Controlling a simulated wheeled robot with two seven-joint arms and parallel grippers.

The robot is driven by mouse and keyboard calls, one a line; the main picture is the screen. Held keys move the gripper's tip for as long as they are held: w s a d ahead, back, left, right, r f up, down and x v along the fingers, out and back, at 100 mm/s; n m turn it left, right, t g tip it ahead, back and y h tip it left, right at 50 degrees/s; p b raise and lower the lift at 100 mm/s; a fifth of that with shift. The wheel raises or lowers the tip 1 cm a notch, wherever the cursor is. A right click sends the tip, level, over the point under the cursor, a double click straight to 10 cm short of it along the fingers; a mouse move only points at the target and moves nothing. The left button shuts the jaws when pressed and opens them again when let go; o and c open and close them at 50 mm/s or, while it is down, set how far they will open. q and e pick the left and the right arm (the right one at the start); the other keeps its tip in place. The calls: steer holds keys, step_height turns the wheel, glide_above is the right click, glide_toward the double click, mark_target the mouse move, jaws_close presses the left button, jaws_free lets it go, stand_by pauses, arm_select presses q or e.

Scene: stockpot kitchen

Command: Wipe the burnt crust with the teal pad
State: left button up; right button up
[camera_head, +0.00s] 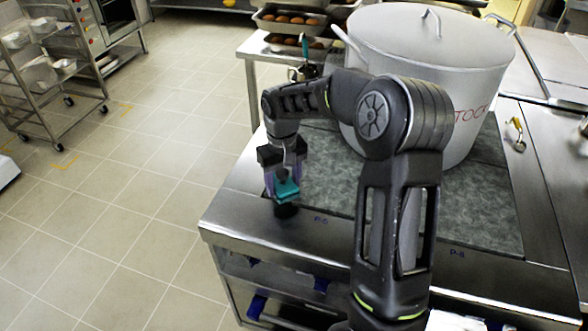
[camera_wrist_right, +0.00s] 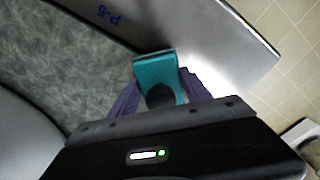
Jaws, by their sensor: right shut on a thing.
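The teal pad (camera_head: 288,190) is held between the fingers of my right gripper (camera_head: 283,177), low over the front left corner of the stove top. In the right wrist view the pad (camera_wrist_right: 155,68) shows between the two purple fingers, with a dark round part in front of it. A dark patch (camera_head: 286,211), which looks like the burnt crust, shows directly below the pad by the cooktop's edge. Whether the pad touches it I cannot tell. Part of the patch is hidden by the pad. My left gripper is out of view.
A large lidded stockpot (camera_head: 430,60) stands on the grey patterned cooktop (camera_head: 325,190), close behind my right arm. The steel front rim (camera_head: 240,210) ends at open tiled floor on the left. Trays of brown round items (camera_head: 290,18) stand at the back.

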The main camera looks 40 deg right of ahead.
mark_target(283, 173)
steer(key=shift+d+r, duration=0.1)
steer(key=shift+r, duration=0.35)
steer(key=shift+r+p, duration=1.75)
steer(key=shift+r, duration=0.55)
